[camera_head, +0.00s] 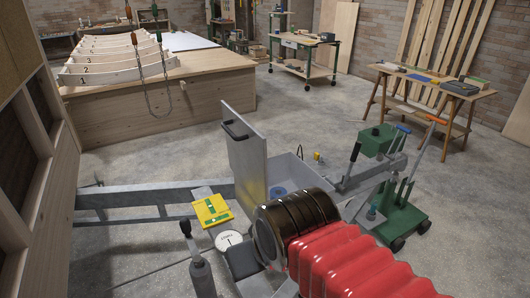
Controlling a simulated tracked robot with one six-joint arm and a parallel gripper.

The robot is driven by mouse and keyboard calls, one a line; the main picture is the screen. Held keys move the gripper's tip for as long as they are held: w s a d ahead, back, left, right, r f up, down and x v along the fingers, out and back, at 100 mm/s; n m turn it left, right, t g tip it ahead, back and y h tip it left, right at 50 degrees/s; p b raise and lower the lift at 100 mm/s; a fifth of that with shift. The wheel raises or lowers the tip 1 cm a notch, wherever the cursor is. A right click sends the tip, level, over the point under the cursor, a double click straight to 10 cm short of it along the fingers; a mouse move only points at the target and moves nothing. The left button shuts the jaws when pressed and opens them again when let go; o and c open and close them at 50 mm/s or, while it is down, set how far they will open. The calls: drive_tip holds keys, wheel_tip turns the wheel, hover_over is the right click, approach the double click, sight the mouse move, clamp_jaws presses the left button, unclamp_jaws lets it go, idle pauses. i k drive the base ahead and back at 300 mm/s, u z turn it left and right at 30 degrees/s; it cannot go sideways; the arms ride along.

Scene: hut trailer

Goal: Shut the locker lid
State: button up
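The locker lid (247,165) is a flat grey metal panel. It stands upright, open, at the left side of the grey locker (306,173). A black bar handle (235,129) sits near the lid's top edge, on its left face. The locker's inside shows partly, with a round blue thing (278,192) in it. A black ringed cylinder and red ribbed bellows fill the lower right foreground and hide the near part of the locker. I cannot make out my gripper's fingers in this view.
A yellow-green plate (212,210) and a white disc (229,240) lie left of the locker. A black-topped lever (200,265) stands in front. A green wheeled stand (402,215) with levers is at the right. Wooden benches stand behind, with open concrete floor between.

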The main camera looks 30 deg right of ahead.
sight(247, 147)
drive_tip(key=z, duration=0.4)
drive_tip(key=k, duration=1.35)
drive_tip(key=u, duration=0.45)
drive_tip(key=i, duration=0.7)
drive_tip(key=u, duration=0.65)
drive_tip(key=i, duration=0.8)
drive_tip(key=z, duration=0.05)
